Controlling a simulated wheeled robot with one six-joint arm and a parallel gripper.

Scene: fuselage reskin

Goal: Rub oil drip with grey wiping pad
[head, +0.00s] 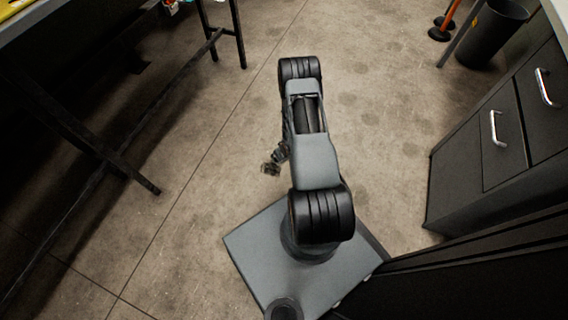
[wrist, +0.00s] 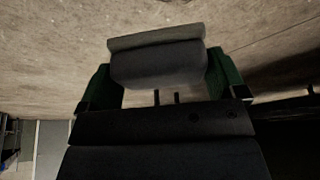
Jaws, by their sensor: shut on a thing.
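My gripper (wrist: 160,72) fills the middle of the wrist view. Its two green-sided fingers are shut on the grey wiping pad (wrist: 157,62), one at each end. The pad is a wide grey block with a lighter top edge, held clear in front of the palm. In the head view my arm hides most of the gripper, and I cannot make out the pad. I cannot pick out the oil drip for certain in either view. Only faint darker patches show on the concrete floor (head: 400,150) to the right of my arm.
A dark cabinet (head: 509,121) with silver handles stands at the right. A black bin (head: 492,32) and an orange post (head: 446,20) are at the top right. A dark-legged table (head: 62,112) runs along the left. The floor between is open.

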